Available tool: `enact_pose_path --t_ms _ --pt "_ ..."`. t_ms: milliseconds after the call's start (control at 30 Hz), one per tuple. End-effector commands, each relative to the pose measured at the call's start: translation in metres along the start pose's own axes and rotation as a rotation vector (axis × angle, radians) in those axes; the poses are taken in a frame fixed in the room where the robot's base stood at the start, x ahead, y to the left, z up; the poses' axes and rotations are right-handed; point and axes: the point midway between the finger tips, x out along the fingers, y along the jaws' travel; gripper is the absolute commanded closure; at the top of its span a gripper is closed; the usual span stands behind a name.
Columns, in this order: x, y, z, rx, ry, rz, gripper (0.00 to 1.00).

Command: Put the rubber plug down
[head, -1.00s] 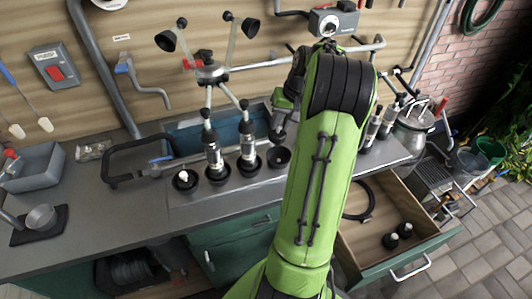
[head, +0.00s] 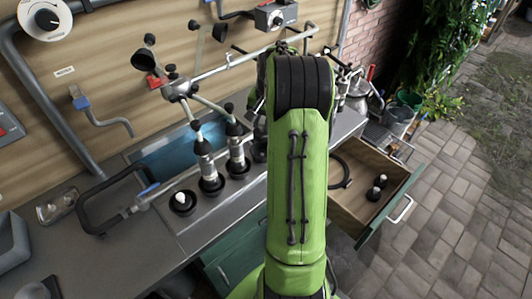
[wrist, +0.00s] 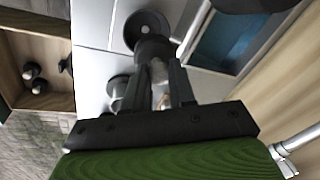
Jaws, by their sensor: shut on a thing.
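My gripper (wrist: 158,72) is seen in the wrist view with its two fingers closed around a pale stem. The black body of this rubber plug (wrist: 154,47) shows just beyond the fingertips. It overlaps a round black cup (wrist: 147,24) on the grey counter, and I cannot tell whether they touch. In the head view my arm hides the gripper and the held plug. Two similar black plugs with pale tops (head: 373,193) stand in the open wooden drawer (head: 352,213); they also show in the wrist view (wrist: 38,86).
Black cups stand in a row on the counter (head: 196,228); the left one (head: 183,203) holds a pale-topped piece, and metal teat cups (head: 208,172) stand in others. A blue basin (head: 165,150) lies behind. A black hose lies in the drawer, which has bare floor around the plugs.

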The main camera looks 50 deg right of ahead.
Motion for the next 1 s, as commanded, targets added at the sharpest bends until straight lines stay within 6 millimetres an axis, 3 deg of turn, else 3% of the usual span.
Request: enact_pose_path --t_ms 33,400,767,800,967,1000 --pt "0.015 0.003 0.003 0.000 -0.005 0.002 1.00" --pt "0.081 0.016 0.012 -0.002 -0.004 0.001 1.00" --pt "0.086 0.016 0.012 -0.003 -0.001 0.000 1.00" --pt "0.087 0.017 0.012 -0.003 -0.001 0.000 0.74" --pt "0.086 0.016 0.012 -0.002 -0.001 0.000 0.50" --pt "0.086 0.016 0.012 -0.002 -0.001 0.000 0.50"
